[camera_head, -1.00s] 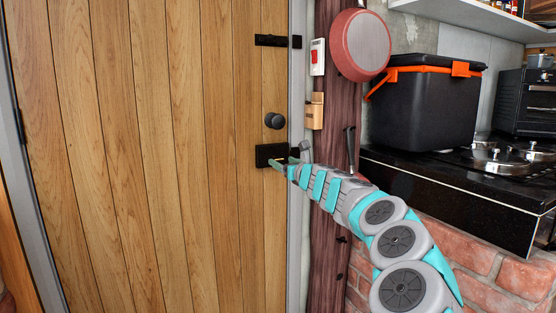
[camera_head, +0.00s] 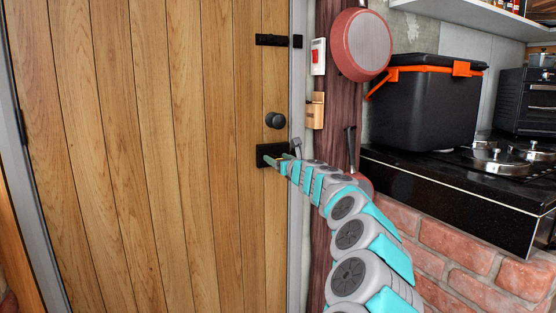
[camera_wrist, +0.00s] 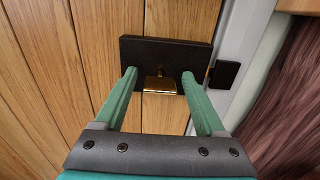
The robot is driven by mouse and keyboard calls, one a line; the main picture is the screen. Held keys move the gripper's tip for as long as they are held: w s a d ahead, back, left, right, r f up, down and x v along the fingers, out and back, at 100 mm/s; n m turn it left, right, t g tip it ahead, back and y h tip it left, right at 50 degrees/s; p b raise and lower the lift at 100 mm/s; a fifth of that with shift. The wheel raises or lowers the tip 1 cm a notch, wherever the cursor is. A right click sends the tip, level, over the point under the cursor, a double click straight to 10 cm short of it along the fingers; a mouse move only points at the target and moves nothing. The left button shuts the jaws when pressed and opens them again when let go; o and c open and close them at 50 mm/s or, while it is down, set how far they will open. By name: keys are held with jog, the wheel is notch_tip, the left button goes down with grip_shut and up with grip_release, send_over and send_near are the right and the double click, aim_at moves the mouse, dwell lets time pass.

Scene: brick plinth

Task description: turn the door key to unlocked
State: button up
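The wooden door (camera_head: 150,150) is shut in its frame. A black lock plate (camera_head: 267,149) sits on its right edge, below a black round knob (camera_head: 275,120). In the wrist view, the brass key (camera_wrist: 160,85) stands out from the lower middle of the lock plate (camera_wrist: 135,52), its flat head looking level. My gripper (camera_wrist: 158,80) is open, with one green finger on each side of the key and gaps on both sides. In the head view, my gripper (camera_head: 277,160) is at the plate, and the key cannot be made out.
A black sliding bolt (camera_head: 272,40) is higher on the door. A red pan (camera_head: 360,45) and a wooden holder (camera_head: 315,110) hang on the post at right. A black counter (camera_head: 450,185) with a black box (camera_head: 425,105) stands beyond my arm.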

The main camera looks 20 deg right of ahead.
grip_shut()
dwell(0.3)
jog(key=shift+n, duration=0.4)
jog(key=n+b, duration=0.2)
jog(key=n, duration=0.1)
jog(key=shift+f+n, duration=0.15)
jog(key=shift+n, duration=0.25)
jog(key=n+b, duration=0.2)
jog(key=n, duration=0.2)
jog(key=shift+f+n+b, duration=0.1)
jog(key=shift+n+b, duration=0.2)
jog(key=n+b, duration=0.3)
jog(key=n, duration=0.2)
jog(key=shift+b, duration=0.35)
jog(key=shift+n+b, duration=0.75)
jog(key=shift+n, duration=0.35)
jog(key=shift+n+b, duration=0.45)
jog(key=shift+n, duration=0.35)
